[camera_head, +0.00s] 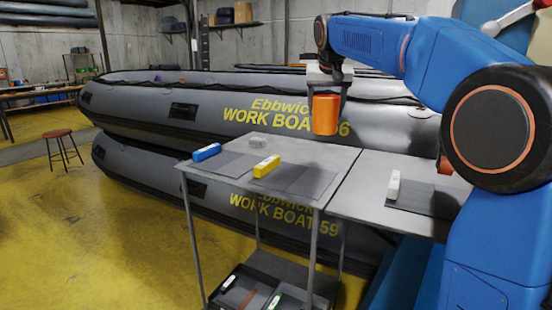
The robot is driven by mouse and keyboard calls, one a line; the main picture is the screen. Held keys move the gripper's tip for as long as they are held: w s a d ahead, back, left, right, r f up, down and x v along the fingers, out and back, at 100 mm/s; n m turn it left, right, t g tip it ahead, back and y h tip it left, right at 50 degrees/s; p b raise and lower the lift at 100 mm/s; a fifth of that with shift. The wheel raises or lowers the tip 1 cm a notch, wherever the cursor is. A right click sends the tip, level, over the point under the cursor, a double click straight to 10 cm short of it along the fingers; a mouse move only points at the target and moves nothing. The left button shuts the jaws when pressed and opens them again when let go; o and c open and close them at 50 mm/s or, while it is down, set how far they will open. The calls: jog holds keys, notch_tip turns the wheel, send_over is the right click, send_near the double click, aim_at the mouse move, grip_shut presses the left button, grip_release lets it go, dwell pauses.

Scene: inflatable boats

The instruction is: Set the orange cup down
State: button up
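The orange cup (325,114) is held in the air above the table (338,178), near its far edge. My gripper (326,92) points down from the blue arm, with its dark fingers at the cup's upper part and sides. It appears shut on the cup. The cup looks upright, and its lower end is apart from the tabletop. Its top is partly hidden by the gripper.
On the table are a blue block (207,152), a yellow block (266,166), a pale grey item (257,141) and a white item (394,185), with dark mats around them. Grey inflatable boats (150,98) are stacked behind. A lower shelf holds dark trays (240,290).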

aim_at(314, 106)
jog(key=a+n, duration=0.1)
jog(key=a, duration=0.1)
jog(key=a+n+y, duration=0.1)
jog(key=shift+a+r, duration=0.2)
jog(key=shift+a, duration=0.2)
jog(key=shift+a+f, duration=0.15)
jog(key=shift+f, duration=4.8)
jog(key=shift+f, duration=0.1)
jog(key=o, duration=1.1)
jog(key=shift+w, duration=0.1)
jog(key=shift+c, duration=0.2)
